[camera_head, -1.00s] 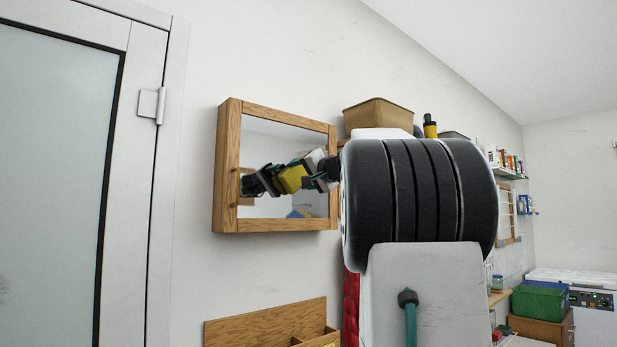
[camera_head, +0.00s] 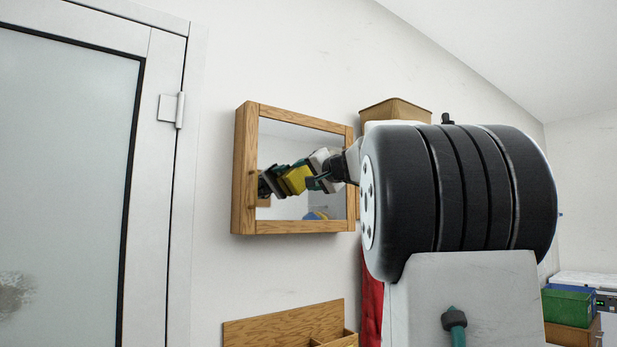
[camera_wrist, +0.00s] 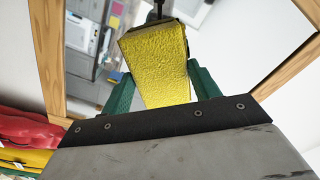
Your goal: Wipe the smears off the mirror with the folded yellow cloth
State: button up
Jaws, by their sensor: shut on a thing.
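The mirror (camera_head: 282,140) is a glass pane in a wooden frame on the white wall, left of my arm. In the wrist view its glass (camera_wrist: 215,45) fills the far background, with reflections in it. My gripper (camera_wrist: 160,88) is shut on the folded yellow cloth (camera_wrist: 158,62), which sits between its green fingers and sticks out toward the glass. In the head view the yellow cloth (camera_head: 297,179) shows before the mirror, mixed with reflections. I cannot tell whether it touches the glass. I cannot make out smears on the glass; my arm hides the mirror's right edge.
A door with a frosted panel (camera_head: 65,150) stands at the left, with a brownish smudge on the panel. A wooden rack (camera_head: 285,323) is below the mirror. A tan box (camera_head: 396,108) sits behind my arm. Red and yellow items (camera_wrist: 25,130) show at the lower left of the wrist view.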

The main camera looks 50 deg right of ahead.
jog(key=shift+v, duration=3)
jog(key=shift+v, duration=1.45)
